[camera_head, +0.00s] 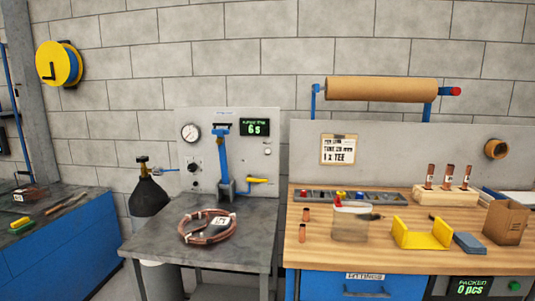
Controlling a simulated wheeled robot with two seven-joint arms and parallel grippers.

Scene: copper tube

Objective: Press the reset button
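No button in the head view carries a label I can read as reset. A small round pale knob or button (267,151) sits on the grey panel (211,122), below a display (255,128) reading 6 s. A green button (514,285) is at the lower right, beside a counter (470,287) reading PACKED 0 pcs. I cannot tell which one is the reset button. Neither of my grippers shows in the view.
A coil of copper tube (207,226) lies on the grey table (150,243) below the panel. A blue clamp post (224,160) and a yellow lever (257,180) stand there. The wooden bench (380,255) holds a jar (351,222) and a yellow holder (422,236).

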